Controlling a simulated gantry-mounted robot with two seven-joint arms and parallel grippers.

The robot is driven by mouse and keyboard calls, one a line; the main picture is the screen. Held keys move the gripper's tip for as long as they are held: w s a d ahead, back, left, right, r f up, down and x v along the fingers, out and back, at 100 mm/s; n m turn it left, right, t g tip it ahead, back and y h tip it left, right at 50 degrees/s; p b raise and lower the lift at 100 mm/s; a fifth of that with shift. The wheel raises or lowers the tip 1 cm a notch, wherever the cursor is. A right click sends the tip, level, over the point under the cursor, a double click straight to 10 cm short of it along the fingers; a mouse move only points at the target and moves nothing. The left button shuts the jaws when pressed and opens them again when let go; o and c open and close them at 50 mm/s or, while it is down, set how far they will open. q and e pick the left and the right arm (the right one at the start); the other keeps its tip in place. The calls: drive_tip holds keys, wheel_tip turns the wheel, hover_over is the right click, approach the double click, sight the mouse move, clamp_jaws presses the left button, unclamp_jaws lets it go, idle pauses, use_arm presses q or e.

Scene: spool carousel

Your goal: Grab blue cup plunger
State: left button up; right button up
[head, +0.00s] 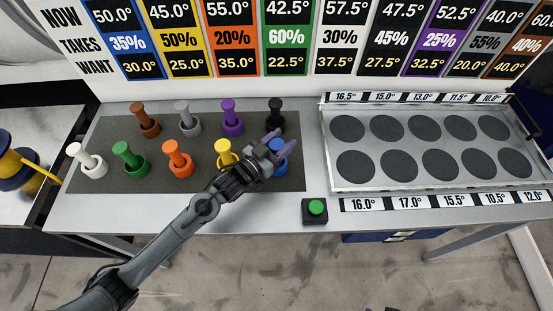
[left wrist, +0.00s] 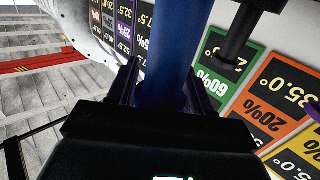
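The blue cup (head: 281,168) stands at the right end of the front row on the dark mat (head: 215,180), partly hidden by my left gripper. Its blue plunger (left wrist: 173,45) fills the middle of the left wrist view, between the two fingers. My left gripper (head: 279,142) is at the plunger's upper part, with a finger on each side. The fingers look spread around the plunger (head: 278,146), with a narrow gap on the left side in the left wrist view; no firm grip shows.
A black cup (head: 276,122) with plunger stands just behind, and a yellow one (head: 226,160) stands to the left. Several other coloured cups stand on the mat. A tray with round dark pads (head: 327,150) and a green button (head: 316,207) are to the right.

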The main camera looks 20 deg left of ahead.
use_arm(q)
clamp_jaws()
drive_tip(key=shift+r, duration=0.1)
